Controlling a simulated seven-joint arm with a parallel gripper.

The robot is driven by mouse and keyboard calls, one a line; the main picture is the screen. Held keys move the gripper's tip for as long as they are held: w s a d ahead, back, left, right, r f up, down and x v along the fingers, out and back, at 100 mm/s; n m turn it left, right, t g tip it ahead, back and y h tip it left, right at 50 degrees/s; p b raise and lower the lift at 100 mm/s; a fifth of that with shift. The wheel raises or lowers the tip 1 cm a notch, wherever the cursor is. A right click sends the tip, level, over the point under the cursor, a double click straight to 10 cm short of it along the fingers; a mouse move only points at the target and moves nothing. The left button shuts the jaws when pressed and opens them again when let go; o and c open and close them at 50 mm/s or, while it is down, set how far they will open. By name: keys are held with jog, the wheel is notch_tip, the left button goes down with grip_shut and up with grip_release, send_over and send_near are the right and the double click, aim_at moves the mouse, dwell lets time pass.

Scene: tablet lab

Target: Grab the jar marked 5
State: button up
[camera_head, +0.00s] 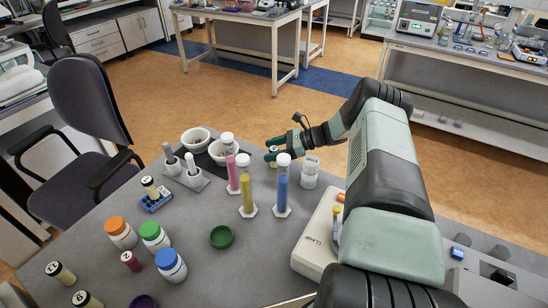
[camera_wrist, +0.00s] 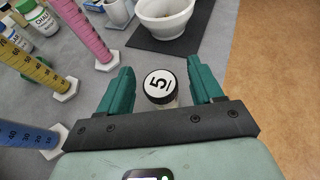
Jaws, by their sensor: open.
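The jar marked 5 (camera_wrist: 160,86) stands upright on the grey table, its black-rimmed white lid with the number 5 facing up in the wrist view. My gripper (camera_wrist: 160,85) is open, with one green finger on each side of the jar, and a gap shows between the jar and each finger. In the head view my gripper (camera_head: 271,154) is at the far part of the table, behind the blue cylinder, and the jar is partly hidden there.
Pink (camera_head: 233,174), yellow (camera_head: 247,195) and blue (camera_head: 282,190) measuring cylinders stand close by. A white bowl (camera_wrist: 166,27) sits on a dark mat beyond the jar. A white container (camera_head: 310,172) stands right of the blue cylinder. Other lidded bottles stand at the left.

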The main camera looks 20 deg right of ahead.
jog(key=shift+w+a+f, duration=0.2)
jog(key=shift+a+f, duration=0.1)
jog(key=shift+a, duration=0.35)
jog(key=shift+c, duration=0.2)
jog(key=c, duration=1.1)
